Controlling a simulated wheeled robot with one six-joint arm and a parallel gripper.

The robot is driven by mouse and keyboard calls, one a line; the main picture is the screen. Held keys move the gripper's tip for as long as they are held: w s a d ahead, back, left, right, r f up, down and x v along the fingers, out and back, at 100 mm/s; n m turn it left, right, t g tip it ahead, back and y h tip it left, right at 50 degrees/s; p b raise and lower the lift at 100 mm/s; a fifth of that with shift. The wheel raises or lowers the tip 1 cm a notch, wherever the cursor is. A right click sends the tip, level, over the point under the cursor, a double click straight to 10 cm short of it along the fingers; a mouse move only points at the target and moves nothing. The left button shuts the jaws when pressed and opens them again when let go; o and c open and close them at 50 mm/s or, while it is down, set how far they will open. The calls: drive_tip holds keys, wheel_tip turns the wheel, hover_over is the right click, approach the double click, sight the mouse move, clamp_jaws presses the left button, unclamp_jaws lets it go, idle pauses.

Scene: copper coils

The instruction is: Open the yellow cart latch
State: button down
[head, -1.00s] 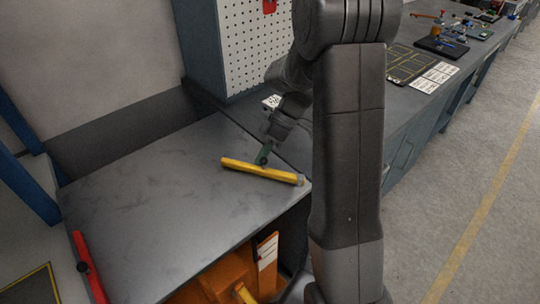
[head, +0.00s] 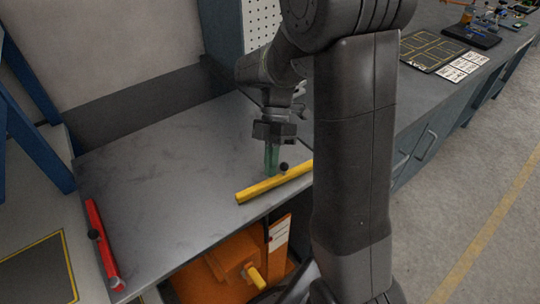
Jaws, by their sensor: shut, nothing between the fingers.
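The yellow latch (head: 262,188) is a long bar on the grey bench top near its front edge. It slants up to the right, and its right end is hidden behind my arm. A black knob (head: 284,167) sits at the far side of the bar. My gripper (head: 271,173) points down with green fingers just behind the yellow bar, left of the knob. Its fingers are shut and hold nothing. I cannot tell whether they touch the bar.
A red bar (head: 102,247) with a black knob lies along the bench's left edge. Below the bench top is an orange cart (head: 222,278) with a yellow handle (head: 256,278). The bench surface (head: 165,180) between the bars is clear. A pegboard cabinet (head: 262,25) stands behind.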

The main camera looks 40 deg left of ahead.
drive_tip(key=shift+s+d+n+t+h, duration=0.4)
drive_tip(key=shift+s+d+n+h, duration=0.2)
drive_tip(key=shift+d+n, duration=0.3)
drive_tip(key=shift+f, duration=0.1)
drive_tip(key=p+v, duration=0.1)
drive_tip(key=v, duration=1.3)
drive_tip(key=shift+a, duration=0.1)
drive_tip(key=x, duration=0.7)
drive_tip(key=shift+s+f, duration=0.1)
drive_tip(key=shift+f, duration=0.1)
drive_tip(key=f+m, duration=0.1)
drive_tip(key=f+m+y, duration=0.1)
drive_tip(key=f, duration=0.1)
drive_tip(key=f+m+g+y, duration=0.1)
drive_tip(key=shift+a+f+m+b, duration=0.25)
drive_tip(key=shift+a+m+b, duration=0.05)
drive_tip(key=shift+a+b, duration=0.05)
drive_tip(key=w+m, duration=0.1)
drive_tip(key=w+a+m+y, duration=0.1)
drive_tip(key=m+y, duration=0.1)
drive_tip(key=shift+w+a+f+g+p, duration=0.2)
drive_tip(key=shift+w+a+g+p, duration=0.1)
drive_tip(key=shift+w, duration=0.1)
drive_tip(key=shift+w+a+f+m+y, duration=0.1)
drive_tip(key=shift+w+a+m+y, duration=0.2)
drive_tip(key=shift+w+m+y, duration=0.65)
